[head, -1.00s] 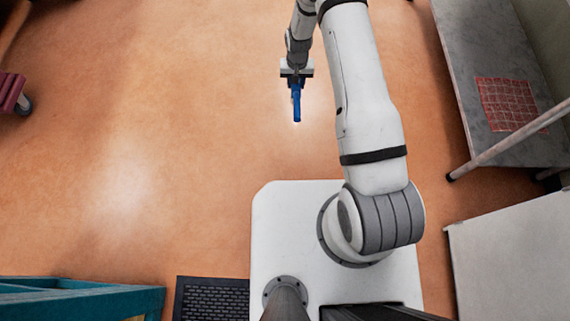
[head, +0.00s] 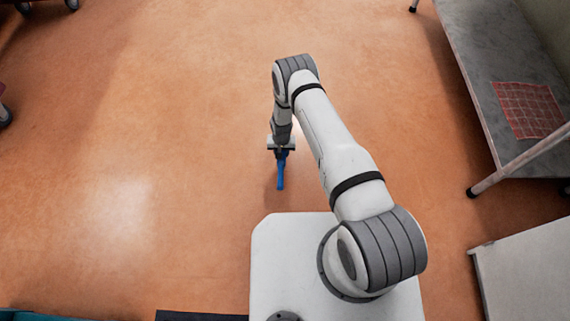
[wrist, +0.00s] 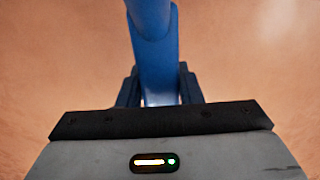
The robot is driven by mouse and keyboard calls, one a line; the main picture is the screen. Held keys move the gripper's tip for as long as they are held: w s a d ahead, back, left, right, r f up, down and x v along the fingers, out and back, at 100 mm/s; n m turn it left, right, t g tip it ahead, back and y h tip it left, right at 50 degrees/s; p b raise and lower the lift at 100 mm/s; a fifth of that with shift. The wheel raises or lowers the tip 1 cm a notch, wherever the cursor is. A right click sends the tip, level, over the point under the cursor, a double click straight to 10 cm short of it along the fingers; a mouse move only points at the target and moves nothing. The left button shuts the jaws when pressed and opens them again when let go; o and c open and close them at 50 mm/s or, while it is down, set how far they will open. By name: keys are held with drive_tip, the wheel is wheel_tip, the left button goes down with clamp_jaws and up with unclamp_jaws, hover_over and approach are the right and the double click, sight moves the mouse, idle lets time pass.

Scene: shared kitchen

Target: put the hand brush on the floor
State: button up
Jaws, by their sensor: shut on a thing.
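The hand brush (head: 281,174) is blue. In the head view it points down the picture from my gripper (head: 281,153), in front of my base. My gripper is shut on it, and in the wrist view the blue brush (wrist: 152,60) runs up between the dark fingers (wrist: 158,88). The orange-brown floor (head: 190,150) lies under and around the brush. I cannot tell whether the brush touches the floor or is a little above it. The gripper hides part of the brush.
A grey table (head: 480,50) with a red checked cloth (head: 528,110) stands at the right. A pale cabinet (head: 530,265) is at the lower right. A dark mat (head: 200,316) and a teal piece (head: 40,316) show at the bottom edge. The floor left of the gripper is clear.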

drive_tip(key=shift+f+b, duration=0.8)
drive_tip(key=shift+f, duration=1.75)
drive_tip(key=shift+f, duration=0.1)
drive_tip(key=shift+f, duration=0.15)
drive_tip(key=o, duration=1.2)
drive_tip(key=shift+c, duration=0.2)
drive_tip(key=shift+r, duration=0.2)
